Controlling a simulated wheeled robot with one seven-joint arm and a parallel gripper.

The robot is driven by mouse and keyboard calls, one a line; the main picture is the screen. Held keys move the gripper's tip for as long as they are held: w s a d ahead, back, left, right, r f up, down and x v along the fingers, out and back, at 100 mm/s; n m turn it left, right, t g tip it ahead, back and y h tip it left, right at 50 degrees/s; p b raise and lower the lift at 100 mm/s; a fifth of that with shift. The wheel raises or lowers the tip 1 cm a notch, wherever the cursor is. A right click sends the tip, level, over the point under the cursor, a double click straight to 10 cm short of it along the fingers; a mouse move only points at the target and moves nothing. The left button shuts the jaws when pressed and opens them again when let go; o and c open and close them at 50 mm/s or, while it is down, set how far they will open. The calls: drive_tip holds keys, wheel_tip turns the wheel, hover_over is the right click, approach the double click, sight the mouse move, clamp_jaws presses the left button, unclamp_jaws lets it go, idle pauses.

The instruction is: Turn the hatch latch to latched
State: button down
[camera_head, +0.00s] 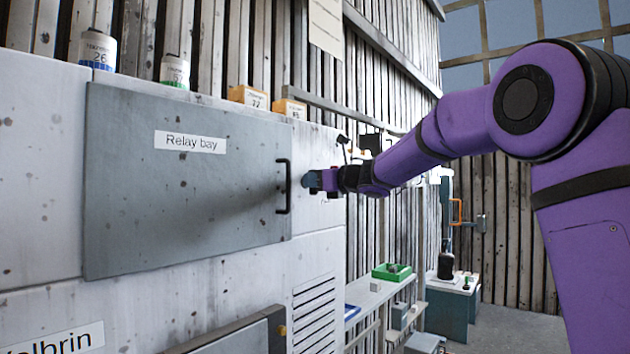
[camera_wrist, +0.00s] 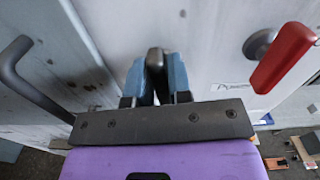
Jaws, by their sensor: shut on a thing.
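The hatch is a grey panel door (camera_head: 185,200) labelled "Relay bay", lying flat against the white housing in the head view. My gripper (camera_head: 309,180) is just right of the hatch's black bar handle (camera_head: 283,186). In the wrist view the blue fingers of my gripper (camera_wrist: 157,75) are shut on a small dark grey piece (camera_wrist: 155,57), which seems to be the hatch latch. Only its rounded end shows between the fingertips; the rest is hidden, and I cannot tell its turn angle. The bar handle also shows at the wrist view's left (camera_wrist: 22,75).
A red lever (camera_wrist: 284,58) on a round grey mount sticks out close to the right of my gripper, with a small label (camera_wrist: 233,85) beside it. Canisters (camera_head: 98,50) and orange boxes (camera_head: 248,97) stand on the housing. A shelf with a green tray (camera_head: 391,272) is lower right.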

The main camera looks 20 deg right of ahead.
drive_tip(key=n, duration=0.4)
drive_tip(key=shift+a, duration=0.25)
drive_tip(key=n, duration=0.4)
drive_tip(key=shift+s+n, duration=0.1)
drive_tip(key=shift+n, duration=0.2)
drive_tip(key=n, duration=0.4)
drive_tip(key=shift+a+f+n, duration=0.1)
drive_tip(key=shift+n, duration=2)
drive_tip(key=c, duration=1.1)
unclamp_jaws()
drive_tip(key=shift+f, duration=0.1)
drive_tip(key=shift+a+f, duration=0.1)
drive_tip(key=shift+f, duration=0.05)
